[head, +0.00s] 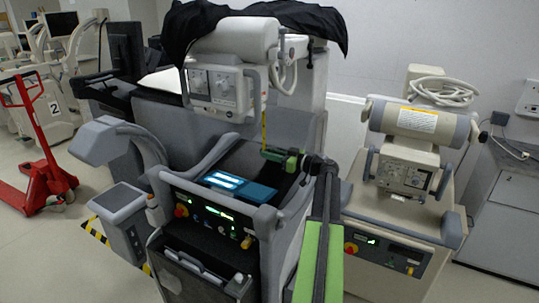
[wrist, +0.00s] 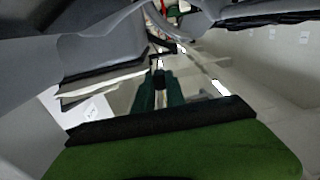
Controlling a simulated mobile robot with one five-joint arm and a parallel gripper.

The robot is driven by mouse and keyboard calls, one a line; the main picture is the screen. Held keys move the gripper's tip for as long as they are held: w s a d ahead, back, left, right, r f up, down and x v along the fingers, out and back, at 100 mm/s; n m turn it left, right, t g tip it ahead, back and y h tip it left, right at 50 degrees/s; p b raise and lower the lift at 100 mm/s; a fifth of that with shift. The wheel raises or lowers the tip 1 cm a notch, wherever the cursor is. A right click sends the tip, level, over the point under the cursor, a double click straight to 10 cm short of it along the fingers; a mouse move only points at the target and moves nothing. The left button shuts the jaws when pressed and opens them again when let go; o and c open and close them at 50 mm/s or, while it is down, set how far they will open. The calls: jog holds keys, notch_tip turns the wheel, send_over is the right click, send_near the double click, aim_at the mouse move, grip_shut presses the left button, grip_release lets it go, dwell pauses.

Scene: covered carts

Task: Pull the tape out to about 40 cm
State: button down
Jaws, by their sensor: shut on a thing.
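The tape shows in the head view as a thin yellow strip (head: 263,125), running upright below the grey control box (head: 220,90) of the middle cart. Its lower end meets the tips of my green gripper (head: 266,153). My gripper reaches in from the right and is shut on the tape's end, above the cart's dark top. In the wrist view the dark green fingers (wrist: 160,82) are close together, with a small pale piece at their tips. The tape's case is not clear to see.
A blue tray with light panels (head: 243,187) lies on the cart just below my gripper. A black cover (head: 315,22) drapes over the cart's top. A second cart (head: 405,218) stands to the right. A red pallet truck (head: 40,165) stands at the left.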

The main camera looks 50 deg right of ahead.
jog(key=c, duration=1.4)
grip_release()
jog(key=shift+r, duration=0.1)
jog(key=shift+o, duration=0.2)
jog(key=shift+s, duration=0.1)
jog(key=v, duration=1.7)
jog(key=shift+s, duration=0.15)
